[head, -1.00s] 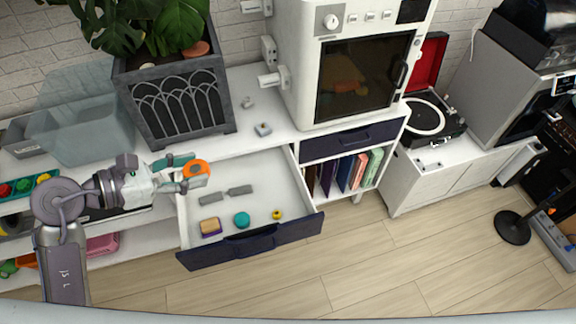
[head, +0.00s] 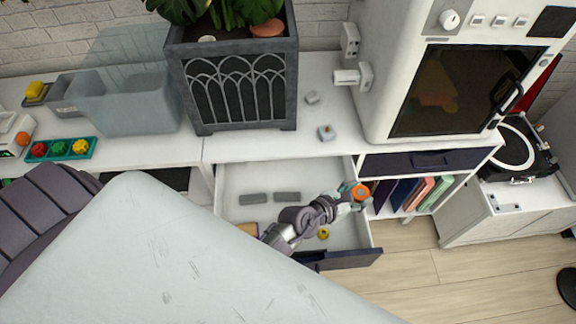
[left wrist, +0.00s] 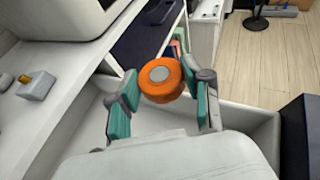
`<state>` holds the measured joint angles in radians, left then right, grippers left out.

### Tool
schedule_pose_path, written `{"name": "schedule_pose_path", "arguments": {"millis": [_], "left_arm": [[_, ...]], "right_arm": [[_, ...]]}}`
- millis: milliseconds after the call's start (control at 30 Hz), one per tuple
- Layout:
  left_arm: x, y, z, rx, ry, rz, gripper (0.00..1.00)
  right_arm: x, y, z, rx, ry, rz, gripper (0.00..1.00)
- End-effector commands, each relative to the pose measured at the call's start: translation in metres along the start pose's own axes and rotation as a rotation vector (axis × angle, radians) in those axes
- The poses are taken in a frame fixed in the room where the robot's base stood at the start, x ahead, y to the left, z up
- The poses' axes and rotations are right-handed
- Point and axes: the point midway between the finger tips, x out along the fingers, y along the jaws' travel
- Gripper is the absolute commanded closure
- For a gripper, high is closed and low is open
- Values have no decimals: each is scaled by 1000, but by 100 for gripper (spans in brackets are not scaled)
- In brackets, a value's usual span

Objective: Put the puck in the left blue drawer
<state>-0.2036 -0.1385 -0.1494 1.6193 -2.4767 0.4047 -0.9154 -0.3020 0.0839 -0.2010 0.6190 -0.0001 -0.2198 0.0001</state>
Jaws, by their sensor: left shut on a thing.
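The puck (head: 360,193) is an orange disc with a grey centre. My left gripper (head: 352,195) is shut on it and holds it above the right side of the open drawer. In the left wrist view the puck (left wrist: 160,79) sits between the teal fingertips of my left gripper (left wrist: 161,88). The open drawer (head: 345,163) has a white inside and a dark blue front (head: 355,258). My own arm hides the drawer's lower left part. My right gripper is not in view.
Grey blocks (head: 253,198) and a small yellow piece (head: 323,234) lie in the drawer. A closed dark blue drawer (head: 415,162) is to the right, under the white machine (head: 460,50). A planter (head: 240,90) stands on the worktop behind. A record player (head: 510,150) is at far right.

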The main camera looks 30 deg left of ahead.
Motion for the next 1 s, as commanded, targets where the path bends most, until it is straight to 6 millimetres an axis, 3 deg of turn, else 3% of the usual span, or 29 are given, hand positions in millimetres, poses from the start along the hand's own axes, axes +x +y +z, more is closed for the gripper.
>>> {"name": "schedule_pose_path", "arguments": {"millis": [67, 167, 500, 633, 867, 1000], "left_arm": [[5, -7, -8, -1, -1, 5, 85], [7, -2, -17, 2, 0, 7, 85], [9, 72, -69, 5, 1, 8, 85], [9, 92, -80, 1, -1, 7, 85], [9, 102, -89, -3, -1, 6, 85], [18, 103, -109, -2, -1, 6, 85]], "right_arm": [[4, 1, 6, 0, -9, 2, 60], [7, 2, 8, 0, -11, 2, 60], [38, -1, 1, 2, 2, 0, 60], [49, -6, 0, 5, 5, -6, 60], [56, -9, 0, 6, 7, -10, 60], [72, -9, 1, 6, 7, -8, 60]]}}
